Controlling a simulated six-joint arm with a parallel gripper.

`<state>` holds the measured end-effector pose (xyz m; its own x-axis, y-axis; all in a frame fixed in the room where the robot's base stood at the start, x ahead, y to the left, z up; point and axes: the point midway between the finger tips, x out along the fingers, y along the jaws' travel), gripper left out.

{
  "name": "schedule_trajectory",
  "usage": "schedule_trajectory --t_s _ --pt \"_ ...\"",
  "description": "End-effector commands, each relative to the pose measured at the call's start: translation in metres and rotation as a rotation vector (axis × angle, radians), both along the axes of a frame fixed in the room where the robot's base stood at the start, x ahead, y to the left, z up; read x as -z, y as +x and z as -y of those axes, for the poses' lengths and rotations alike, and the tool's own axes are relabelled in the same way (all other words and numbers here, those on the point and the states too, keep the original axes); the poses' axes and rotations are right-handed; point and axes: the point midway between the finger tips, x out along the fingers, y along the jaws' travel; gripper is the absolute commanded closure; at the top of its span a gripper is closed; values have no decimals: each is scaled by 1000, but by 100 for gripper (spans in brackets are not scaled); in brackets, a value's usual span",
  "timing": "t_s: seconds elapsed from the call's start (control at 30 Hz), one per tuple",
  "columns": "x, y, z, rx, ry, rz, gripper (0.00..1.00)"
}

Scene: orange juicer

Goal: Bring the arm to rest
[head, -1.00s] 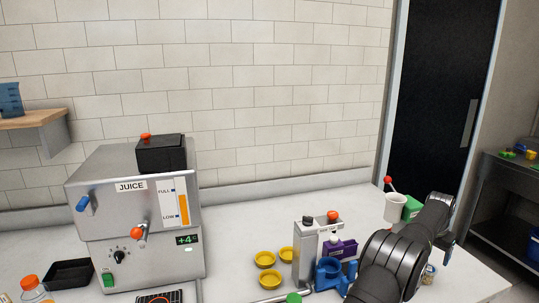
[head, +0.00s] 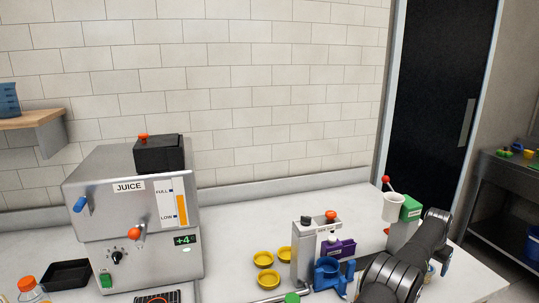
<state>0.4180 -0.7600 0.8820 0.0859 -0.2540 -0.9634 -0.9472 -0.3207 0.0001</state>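My black arm (head: 428,240) reaches in from the bottom right and bends over the right end of the counter. Its far end turns away behind the upper link. No fingertips of my gripper can be made out, so I cannot see whether it holds anything. The steel juicer (head: 145,228) labelled JUICE stands at the left of the counter.
Yellow dishes (head: 264,259), a grey dispenser (head: 303,252), a purple box (head: 342,248) and a blue holder (head: 328,274) stand mid-counter, left of my arm. A black tray (head: 66,273) and orange-capped bottle (head: 28,288) are at left. Clear counter runs along the wall.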

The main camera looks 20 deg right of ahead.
Motion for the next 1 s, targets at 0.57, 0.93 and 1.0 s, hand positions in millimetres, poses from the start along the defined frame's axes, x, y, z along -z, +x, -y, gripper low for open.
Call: schedule_trajectory --t_s 0.57,0.93,1.0 --pt "-49 -83 -2 4 -1 0 24" --pt "-83 -84 -26 -13 2 0 24" --pt "-89 -74 -34 -19 1 0 24"
